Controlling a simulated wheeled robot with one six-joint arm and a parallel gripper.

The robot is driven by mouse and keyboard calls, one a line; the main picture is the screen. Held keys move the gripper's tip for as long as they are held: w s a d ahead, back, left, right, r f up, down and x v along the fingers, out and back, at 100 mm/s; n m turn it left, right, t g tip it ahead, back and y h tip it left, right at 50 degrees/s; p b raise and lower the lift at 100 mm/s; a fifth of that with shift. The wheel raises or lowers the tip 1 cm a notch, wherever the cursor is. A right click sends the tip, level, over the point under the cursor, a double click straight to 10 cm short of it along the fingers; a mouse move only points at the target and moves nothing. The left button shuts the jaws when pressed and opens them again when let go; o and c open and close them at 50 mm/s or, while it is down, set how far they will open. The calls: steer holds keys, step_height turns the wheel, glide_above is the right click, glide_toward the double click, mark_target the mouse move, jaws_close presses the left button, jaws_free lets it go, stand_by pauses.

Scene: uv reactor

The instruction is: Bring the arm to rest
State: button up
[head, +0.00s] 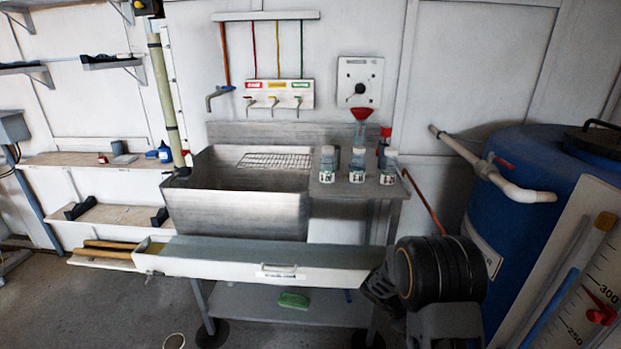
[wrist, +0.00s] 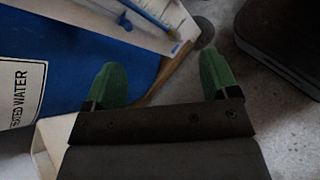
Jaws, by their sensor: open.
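My gripper (wrist: 160,80) is in the wrist view, with its two green fingertips wide apart and nothing between them. It points down toward the floor beside the blue water tank (wrist: 65,35). In the head view my folded arm stands at the lower right, in front of the tank (head: 535,170). I cannot make out the fingers in that view.
A steel sink (head: 235,215) and a bench with several labelled bottles (head: 357,165) stand ahead. A long white tray (head: 225,268) crosses in front of them. A level gauge board (head: 590,290) stands at right. The grey floor (head: 110,310) is mostly clear at front left.

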steer(key=s+a+r+m+t+y+p, duration=0.2)
steer(key=r+p, duration=0.4)
steer(key=r, duration=0.6)
steer(key=s+a+r+m+t+y+p, duration=0.2)
steer(key=s+a+r+t+y+p, duration=0.2)
steer(key=r, duration=0.9)
steer(key=s+a+r+m+t+y+p, duration=0.2)
steer(key=a+r+p, duration=0.5)
steer(key=r, duration=0.6)
steer(key=s+y+p, duration=0.1)
steer(key=s+p, duration=0.1)
steer(key=shift+s+a+r+m+t+y+p, duration=0.25)
steer(key=shift+s+a+m+t+y+p, duration=0.05)
steer(key=shift+a+m+t+y, duration=0.1)
